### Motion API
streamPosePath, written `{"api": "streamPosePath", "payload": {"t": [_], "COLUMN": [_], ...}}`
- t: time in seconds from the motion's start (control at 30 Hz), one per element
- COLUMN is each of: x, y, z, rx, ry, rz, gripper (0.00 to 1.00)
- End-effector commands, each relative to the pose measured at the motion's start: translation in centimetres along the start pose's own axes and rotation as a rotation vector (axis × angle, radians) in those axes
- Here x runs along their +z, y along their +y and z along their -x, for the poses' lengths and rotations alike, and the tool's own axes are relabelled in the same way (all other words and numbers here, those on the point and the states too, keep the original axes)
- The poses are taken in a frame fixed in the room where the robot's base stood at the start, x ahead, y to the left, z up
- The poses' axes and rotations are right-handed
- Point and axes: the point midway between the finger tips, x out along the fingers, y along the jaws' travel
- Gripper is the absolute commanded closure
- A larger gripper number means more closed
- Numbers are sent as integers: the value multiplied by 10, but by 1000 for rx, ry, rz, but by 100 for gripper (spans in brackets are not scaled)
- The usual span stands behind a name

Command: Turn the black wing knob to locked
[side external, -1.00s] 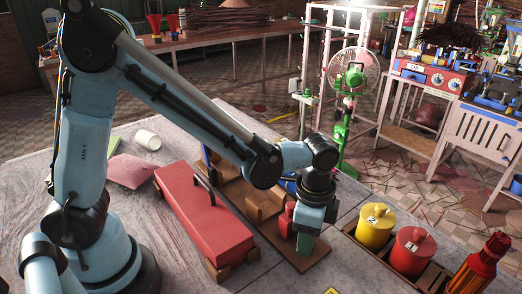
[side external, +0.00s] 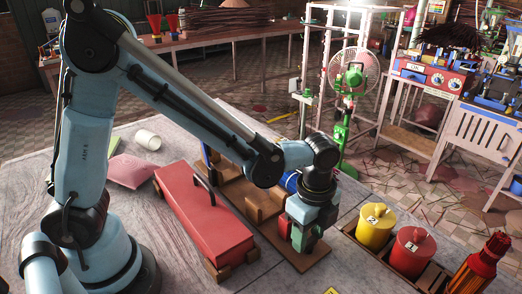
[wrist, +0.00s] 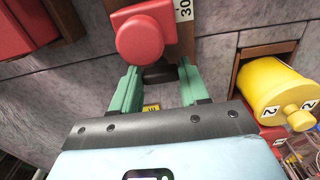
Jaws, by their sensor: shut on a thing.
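My gripper (side external: 300,246) points down at the near end of a brown wooden board (side external: 314,262) in the side external view. In the wrist view its green fingers (wrist: 158,88) stand on both sides of a small black piece, the black wing knob (wrist: 160,74), and are shut on it. A red rounded part (wrist: 140,42) stands on the board just beside the knob.
A long red box (side external: 205,222) with a black handle lies left of the board. Yellow canister 2 (side external: 375,228) and red canister 1 (side external: 411,252) stand in a wooden rack to the right. A blue cylinder (side external: 289,181) is behind my gripper. Bare table separates board and rack.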

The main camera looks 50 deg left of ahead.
Motion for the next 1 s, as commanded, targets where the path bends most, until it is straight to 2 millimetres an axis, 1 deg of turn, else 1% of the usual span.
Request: {"api": "streamPosePath", "payload": {"t": [0.37, 0.4, 0.43, 0.47, 0.77, 0.87, 1.0], "x": [0, 0, 0, 0, 0, 0, 0], "y": [0, 0, 0, 0, 0, 0, 0], "z": [0, 0, 0, 0, 1, 7, 24], "rx": [0, 0, 0, 0, 0, 0, 0], "ry": [0, 0, 0, 0, 0, 0, 0], "rz": [-7, -7, -6, -6, -5, -4, -4], "gripper": [86, 51, 46, 45, 45, 45, 45]}}
